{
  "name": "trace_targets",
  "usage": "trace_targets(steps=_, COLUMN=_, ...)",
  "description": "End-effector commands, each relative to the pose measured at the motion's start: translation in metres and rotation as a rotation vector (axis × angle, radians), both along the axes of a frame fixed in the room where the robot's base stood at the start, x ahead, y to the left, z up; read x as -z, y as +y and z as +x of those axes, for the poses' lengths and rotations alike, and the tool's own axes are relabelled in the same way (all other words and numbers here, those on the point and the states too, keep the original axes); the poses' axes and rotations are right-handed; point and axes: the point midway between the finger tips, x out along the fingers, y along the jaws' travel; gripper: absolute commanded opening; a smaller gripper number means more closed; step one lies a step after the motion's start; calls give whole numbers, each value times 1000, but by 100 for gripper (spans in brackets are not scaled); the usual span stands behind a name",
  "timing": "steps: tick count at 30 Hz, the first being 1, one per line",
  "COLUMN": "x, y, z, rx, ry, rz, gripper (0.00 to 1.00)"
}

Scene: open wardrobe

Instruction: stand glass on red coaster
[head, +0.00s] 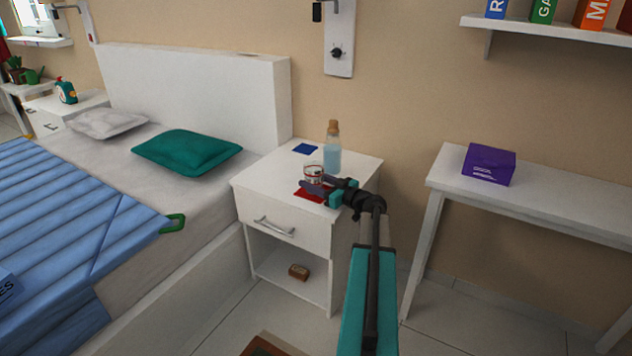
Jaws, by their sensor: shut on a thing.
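A small clear glass (313,169) is upright at the nightstand, between the fingers of my gripper (316,184). My gripper reaches in from the right and is shut on the glass. The red coaster (302,195) lies on the nightstand top, just below the glass and fingers in the picture. The fingers hide part of the coaster and the lower part of the glass. I cannot tell whether the glass touches the coaster or is held a little above it.
A corked bottle (332,155) of pale blue liquid stands on the nightstand (262,178) close behind the glass. A blue coaster (305,149) lies at the back left. The nightstand's left front is clear. A bed headboard (200,95) is to the left, a table with a purple box (489,165) to the right.

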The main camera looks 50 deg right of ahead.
Motion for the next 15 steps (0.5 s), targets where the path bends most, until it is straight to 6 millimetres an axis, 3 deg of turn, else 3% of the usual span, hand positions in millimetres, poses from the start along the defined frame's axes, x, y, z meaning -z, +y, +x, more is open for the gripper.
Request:
trace_targets(steps=10, x=4, y=0, z=0, rx=0, ry=-1, rz=0, gripper=26)
trace_targets(steps=11, x=3, y=0, z=0, rx=0, ry=0, rz=0, gripper=56)
trace_targets(steps=13, x=3, y=0, z=0, rx=0, ry=0, rz=0, gripper=68)
trace_targets(steps=15, x=3, y=0, z=0, rx=0, ry=0, rz=0, gripper=70)
